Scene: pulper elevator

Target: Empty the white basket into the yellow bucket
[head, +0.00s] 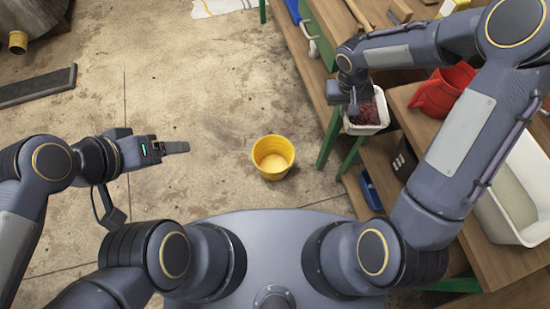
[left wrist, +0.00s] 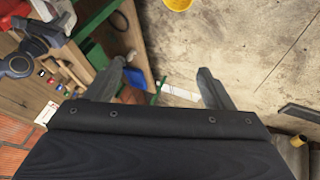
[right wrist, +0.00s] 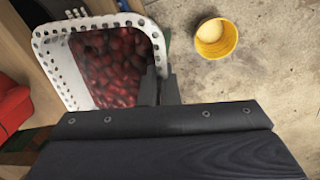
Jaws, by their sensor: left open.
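The white basket (head: 367,130) is at the right in the head view, beside the workbench, with dark red fruit (right wrist: 112,65) inside. In the right wrist view its perforated white wall (right wrist: 52,62) shows clearly and it looks roughly level. My right gripper (right wrist: 159,82) is at the basket's rim, its fingers close together on the wall; it also shows in the head view (head: 351,99). The yellow bucket (head: 262,147) stands upright on the floor in the middle and shows no fruit; the right wrist view also shows it (right wrist: 216,40). My left gripper (head: 180,147) is open and empty, left of the bucket.
The wooden workbench (head: 308,70) with green legs runs along the right. A red jug (head: 440,92) and a large white tub (head: 520,190) stand on the right-hand bench. A dark flat bar (head: 38,86) lies at the left. The floor around the bucket is clear.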

